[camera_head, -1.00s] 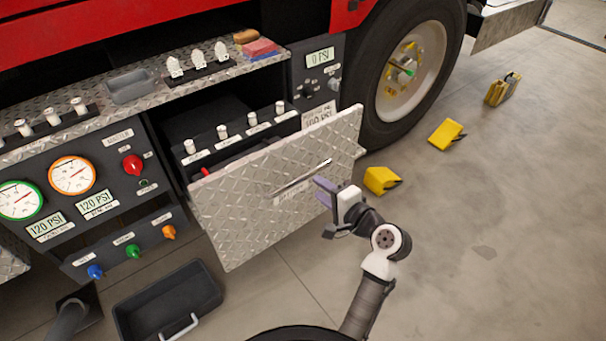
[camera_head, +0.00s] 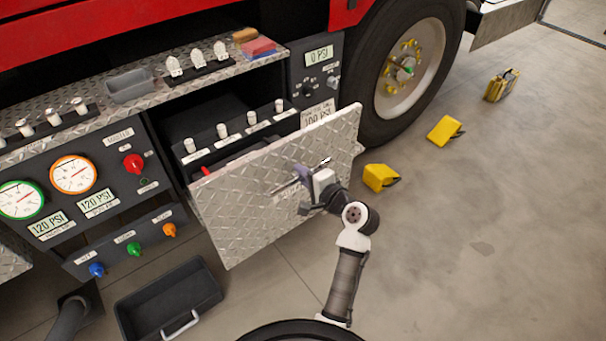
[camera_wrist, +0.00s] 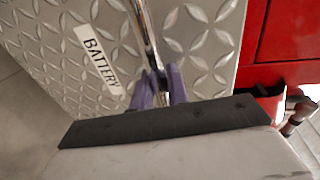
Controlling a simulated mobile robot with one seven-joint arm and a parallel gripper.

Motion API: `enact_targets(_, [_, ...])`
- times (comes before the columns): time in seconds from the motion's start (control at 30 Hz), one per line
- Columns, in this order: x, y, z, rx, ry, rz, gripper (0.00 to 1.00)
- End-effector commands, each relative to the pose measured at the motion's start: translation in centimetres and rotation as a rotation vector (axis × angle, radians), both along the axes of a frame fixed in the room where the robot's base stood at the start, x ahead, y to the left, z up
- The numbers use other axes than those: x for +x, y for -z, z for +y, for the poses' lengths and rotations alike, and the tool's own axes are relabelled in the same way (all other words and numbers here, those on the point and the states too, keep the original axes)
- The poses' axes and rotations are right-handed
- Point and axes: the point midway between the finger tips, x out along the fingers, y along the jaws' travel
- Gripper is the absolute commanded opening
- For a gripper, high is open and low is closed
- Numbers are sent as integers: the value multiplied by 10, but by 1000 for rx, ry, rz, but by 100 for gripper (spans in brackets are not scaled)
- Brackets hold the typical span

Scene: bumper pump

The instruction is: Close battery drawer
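The battery drawer (camera_head: 240,215) is pulled out below the steel ledge. Its diamond-plate front faces me, and white-capped items stand inside. A thin metal handle (camera_head: 285,187) runs along the front; in the wrist view the handle (camera_wrist: 145,35) passes beside a "BATTERY" label (camera_wrist: 98,58). My gripper (camera_head: 301,172) is at the right part of the handle. In the wrist view its purple fingers (camera_wrist: 158,90) lie close on both sides of the bar, and it looks shut on it. The exact contact is partly hidden by the gripper body.
A grey open bin (camera_head: 170,300) stands on the floor left of the drawer. A big wheel (camera_head: 412,70) and yellow chocks (camera_head: 380,178) are to the right. A gauge panel (camera_head: 85,190) adjoins the drawer on the left. The floor at right is mostly clear.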

Motion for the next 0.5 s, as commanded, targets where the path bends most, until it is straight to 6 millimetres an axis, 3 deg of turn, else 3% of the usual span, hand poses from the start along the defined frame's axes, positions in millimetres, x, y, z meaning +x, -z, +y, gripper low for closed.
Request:
enact_targets(0.1, [0, 0, 0, 0, 0, 0, 0])
enact_targets(0.5, [5, 0, 4, 0, -1, 0, 0])
